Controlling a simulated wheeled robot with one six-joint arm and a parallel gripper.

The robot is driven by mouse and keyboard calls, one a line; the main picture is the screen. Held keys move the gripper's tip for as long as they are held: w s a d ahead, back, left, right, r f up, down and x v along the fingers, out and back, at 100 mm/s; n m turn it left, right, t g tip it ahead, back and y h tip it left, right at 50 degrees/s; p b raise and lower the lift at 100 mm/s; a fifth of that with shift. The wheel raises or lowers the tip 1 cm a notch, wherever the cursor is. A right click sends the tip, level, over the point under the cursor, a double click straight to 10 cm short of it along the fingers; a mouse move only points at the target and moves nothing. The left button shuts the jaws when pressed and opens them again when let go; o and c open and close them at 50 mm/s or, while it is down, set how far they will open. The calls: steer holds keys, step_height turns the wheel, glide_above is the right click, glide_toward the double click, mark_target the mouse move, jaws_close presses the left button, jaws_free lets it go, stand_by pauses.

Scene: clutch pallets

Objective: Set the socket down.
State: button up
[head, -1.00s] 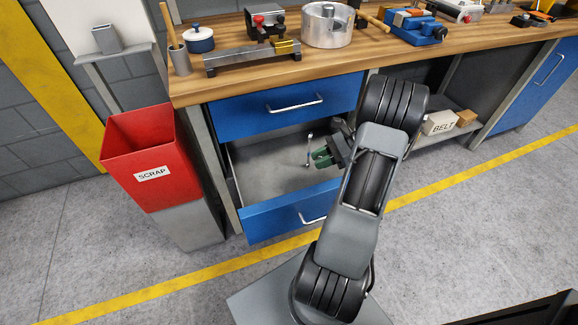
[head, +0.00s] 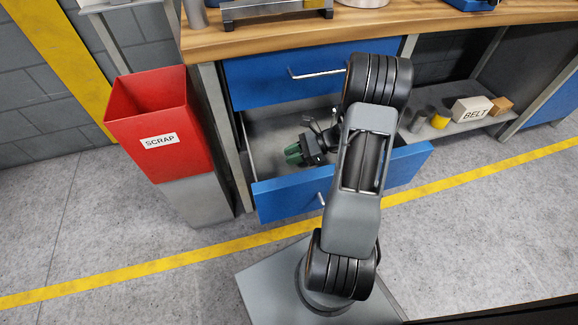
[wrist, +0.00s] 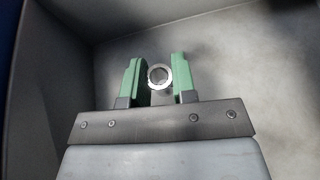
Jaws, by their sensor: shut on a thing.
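My gripper (head: 298,153), with green fingers, is inside the open lower drawer (head: 280,201) of the workbench. In the wrist view my gripper (wrist: 159,80) is shut on the socket (wrist: 160,76), a short, bright metal ring seen end-on between the fingers. The grey drawer floor (wrist: 230,60) lies beyond it. I cannot tell whether the socket touches the floor. In the head view the socket is too small or hidden to make out.
The closed upper drawer (head: 275,80) is directly above. A red scrap bin (head: 150,120) stands left of the bench. A shelf at right holds a box marked BELT (head: 472,109) and a yellow cylinder (head: 440,119). The drawer floor seen in the wrist view looks clear.

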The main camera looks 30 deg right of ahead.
mark_target(289, 169)
steer(key=shift+w+a+f, duration=0.15)
steer(key=shift+a+f, duration=0.25)
steer(key=shift+f, duration=0.2)
steer(key=shift+a+f+b, duration=0.1)
steer(key=shift+f+b, duration=0.75)
steer(key=shift+f, duration=0.7)
steer(key=shift+f, duration=0.2)
steer(key=o, duration=0.9)
